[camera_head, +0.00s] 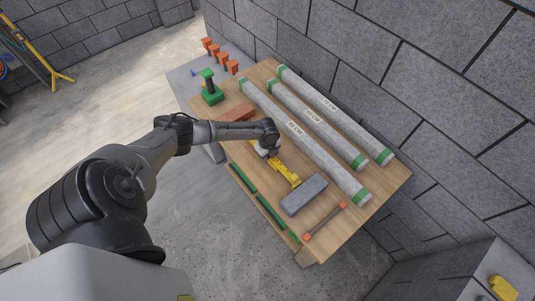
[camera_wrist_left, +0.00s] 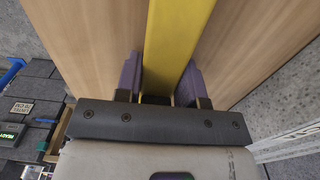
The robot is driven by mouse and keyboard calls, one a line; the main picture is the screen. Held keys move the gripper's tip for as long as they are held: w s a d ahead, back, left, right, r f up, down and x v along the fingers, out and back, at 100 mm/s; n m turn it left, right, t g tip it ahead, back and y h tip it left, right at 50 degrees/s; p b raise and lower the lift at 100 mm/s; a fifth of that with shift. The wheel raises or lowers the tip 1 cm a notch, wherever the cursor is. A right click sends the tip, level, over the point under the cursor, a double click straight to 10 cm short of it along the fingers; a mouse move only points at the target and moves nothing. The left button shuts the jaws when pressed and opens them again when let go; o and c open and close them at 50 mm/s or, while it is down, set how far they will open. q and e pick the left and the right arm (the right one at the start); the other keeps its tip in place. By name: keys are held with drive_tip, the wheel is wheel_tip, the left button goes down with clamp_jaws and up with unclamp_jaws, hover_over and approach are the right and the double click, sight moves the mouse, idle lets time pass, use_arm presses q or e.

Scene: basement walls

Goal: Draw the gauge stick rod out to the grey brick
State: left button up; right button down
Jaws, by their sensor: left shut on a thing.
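The yellow gauge stick (camera_head: 287,174) lies along the wooden table, and its visible end is close to the grey brick (camera_head: 304,195). I cannot tell whether they touch. My left gripper (camera_head: 268,153) is at the stick's other end, partly hidden by its own wrist. In the left wrist view the yellow stick (camera_wrist_left: 178,35) runs between the two fingers (camera_wrist_left: 160,85), which are shut on it. I cannot make out a separate rod drawn from the stick's body. My right gripper is in neither view.
Several long grey tubes with green ends (camera_head: 318,157) lie along the table's wall side. A reddish brick (camera_head: 237,113) and a green stand (camera_head: 211,92) are at the far end. A green bar (camera_head: 270,210) lies along the front edge. An orange-ended rod (camera_head: 326,220) lies beyond the grey brick.

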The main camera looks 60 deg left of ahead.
use_arm(q)
drive_tip(key=shift+a, duration=0.1)
idle(0.3)
drive_tip(key=o, duration=1.2)
drive_tip(key=shift+r, duration=0.1)
wheel_tip(320, 180, up, 14)
drive_tip(key=p, duration=0.2)
